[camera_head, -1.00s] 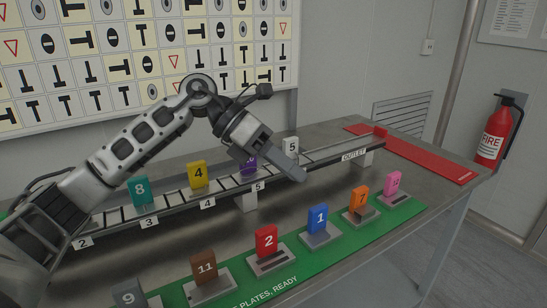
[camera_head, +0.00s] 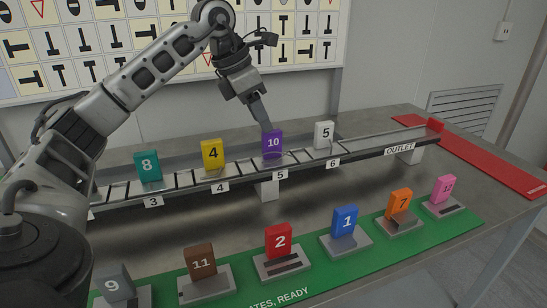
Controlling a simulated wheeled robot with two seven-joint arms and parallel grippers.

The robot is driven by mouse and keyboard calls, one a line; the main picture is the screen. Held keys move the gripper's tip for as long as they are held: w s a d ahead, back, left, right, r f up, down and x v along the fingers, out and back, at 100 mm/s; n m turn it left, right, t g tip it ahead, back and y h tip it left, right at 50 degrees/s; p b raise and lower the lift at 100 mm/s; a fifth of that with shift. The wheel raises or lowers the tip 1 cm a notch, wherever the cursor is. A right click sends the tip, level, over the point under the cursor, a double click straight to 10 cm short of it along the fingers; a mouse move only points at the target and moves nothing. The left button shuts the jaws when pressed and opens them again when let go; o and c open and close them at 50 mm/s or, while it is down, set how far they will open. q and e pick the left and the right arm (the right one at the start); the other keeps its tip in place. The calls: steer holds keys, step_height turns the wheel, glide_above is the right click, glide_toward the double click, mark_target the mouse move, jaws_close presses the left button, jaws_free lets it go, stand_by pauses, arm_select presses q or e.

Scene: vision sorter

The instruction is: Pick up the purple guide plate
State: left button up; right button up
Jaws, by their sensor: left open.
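The purple guide plate (camera_head: 272,145), marked 10, stands upright in the rail (camera_head: 240,179) above the label 5. My left gripper (camera_head: 262,118) reaches down from above, with its fingers just over and behind the plate's top edge. It is open, though the gap between the fingers is hard to see from here. I cannot tell whether a finger touches the plate. My right gripper is not in view.
On the rail, a yellow plate (camera_head: 213,155) and a teal plate (camera_head: 149,166) stand to the left, and a white plate (camera_head: 324,135) to the right. Several plates on bases, including a red one (camera_head: 278,241) and a blue one (camera_head: 345,219), stand on the green mat (camera_head: 375,258) in front.

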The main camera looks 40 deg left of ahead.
mark_target(272, 134)
arm_select(q)
steer(key=x, duration=0.5)
steer(key=shift+w+d+f, duration=0.25)
steer(key=shift+d, duration=0.1)
jaws_close()
